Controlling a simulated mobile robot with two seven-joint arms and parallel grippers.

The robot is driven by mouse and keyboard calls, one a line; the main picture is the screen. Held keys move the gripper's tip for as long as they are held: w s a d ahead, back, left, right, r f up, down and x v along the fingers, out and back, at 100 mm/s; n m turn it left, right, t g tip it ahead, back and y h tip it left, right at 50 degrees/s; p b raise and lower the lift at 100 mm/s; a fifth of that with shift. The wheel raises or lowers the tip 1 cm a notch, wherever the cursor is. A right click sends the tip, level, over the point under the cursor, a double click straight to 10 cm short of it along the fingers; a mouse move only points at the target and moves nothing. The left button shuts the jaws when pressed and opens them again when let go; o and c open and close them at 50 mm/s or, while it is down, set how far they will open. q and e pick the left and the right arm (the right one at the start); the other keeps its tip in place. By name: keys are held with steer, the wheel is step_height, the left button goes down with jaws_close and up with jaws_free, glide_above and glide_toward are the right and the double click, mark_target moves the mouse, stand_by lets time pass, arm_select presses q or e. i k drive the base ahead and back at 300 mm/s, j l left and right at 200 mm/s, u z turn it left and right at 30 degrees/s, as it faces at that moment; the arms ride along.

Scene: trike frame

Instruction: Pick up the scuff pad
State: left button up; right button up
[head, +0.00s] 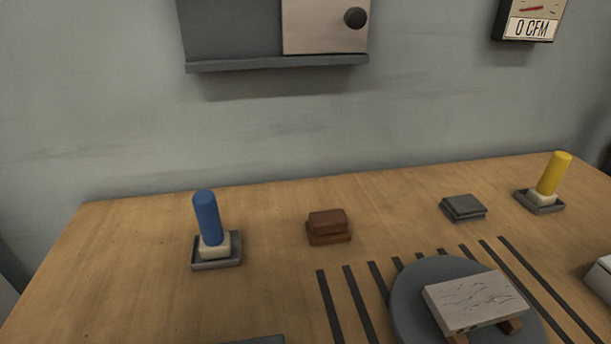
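Two small pad-like blocks lie on the wooden table, and no label tells which is the scuff pad. One is a reddish-brown block (328,220) resting on a slightly wider brown piece, left of the table's middle. The other is a flat dark grey pad (463,206) farther right, lying on a thin grey piece. Both are uncovered, with nothing touching them from above. Neither of my grippers shows in the head view.
A blue-handled tool (207,218) stands in a grey tray at left; a yellow-handled one (553,175) stands at right. Dark slots (355,305) run beside a round grey turntable (408,310) carrying a scratched pale block (472,300).

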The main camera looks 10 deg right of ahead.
mark_target(327, 227)
steer(key=i+j+z, duration=0.25)
steer(key=i, duration=0.15)
steer(key=i+j+z, duration=0.25)
steer(key=i+j, duration=0.1)
steer(key=i, duration=0.05)
